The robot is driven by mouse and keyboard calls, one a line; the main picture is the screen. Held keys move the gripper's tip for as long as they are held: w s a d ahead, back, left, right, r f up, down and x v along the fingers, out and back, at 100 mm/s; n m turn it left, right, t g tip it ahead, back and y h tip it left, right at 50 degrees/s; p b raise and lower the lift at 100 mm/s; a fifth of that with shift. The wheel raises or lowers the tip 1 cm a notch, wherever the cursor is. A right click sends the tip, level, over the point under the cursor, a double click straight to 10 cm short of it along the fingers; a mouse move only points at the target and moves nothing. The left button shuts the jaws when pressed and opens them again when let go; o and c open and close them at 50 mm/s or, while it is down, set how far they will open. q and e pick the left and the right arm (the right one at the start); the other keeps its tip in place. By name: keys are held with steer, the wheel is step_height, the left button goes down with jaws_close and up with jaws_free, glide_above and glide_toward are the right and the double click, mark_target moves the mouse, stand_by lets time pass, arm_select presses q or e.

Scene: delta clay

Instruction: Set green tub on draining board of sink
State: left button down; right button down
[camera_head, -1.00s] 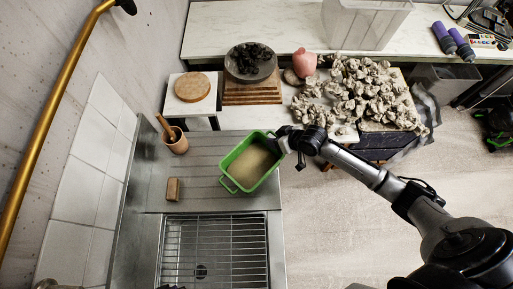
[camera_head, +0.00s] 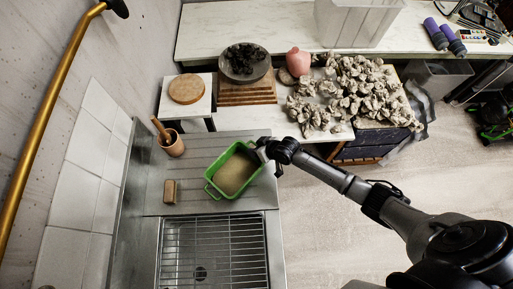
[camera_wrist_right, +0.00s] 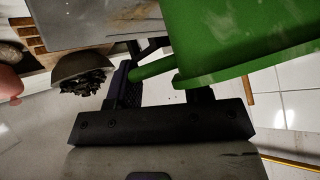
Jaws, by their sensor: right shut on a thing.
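The green tub (camera_head: 208,186) has a tan, sandy-looking inside and is over the grooved steel draining board (camera_head: 200,206) of the sink, toward its right part. Whether its base touches the board I cannot tell. My right gripper (camera_head: 259,151) is at the tub's upper right corner, shut on its handle. In the right wrist view the green tub (camera_wrist_right: 225,35) fills the upper right, and its handle (camera_wrist_right: 152,67) runs between the fingers of my right gripper (camera_wrist_right: 158,82). My left gripper is not in view.
The sink basin with a wire rack (camera_head: 210,250) lies in front of the board. A brown block (camera_head: 169,191) and a wooden pot with a pestle (camera_head: 172,143) stand on the board, left of the tub. Behind are a bowl of dark lumps (camera_head: 244,64) and pale clay lumps (camera_head: 345,90).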

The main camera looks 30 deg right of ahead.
steer(key=shift+w+r, duration=0.1)
steer(key=c, duration=0.5)
jaws_free()
steer(key=shift+c, duration=0.2)
steer(key=shift+d, duration=0.1)
steer(key=v, duration=1)
steer(key=s+a+r+g+h, duration=0.2)
steer(key=s, duration=0.9)
steer(key=s+a+r+g+h, duration=0.2)
steer(key=s+r, duration=0.1)
steer(key=s, duration=0.9)
steer(key=shift+a+r+g+p, duration=0.15)
steer(key=shift+r+g+p, duration=0.15)
steer(key=shift+p, duration=0.15)
steer(key=shift+s, duration=0.1)
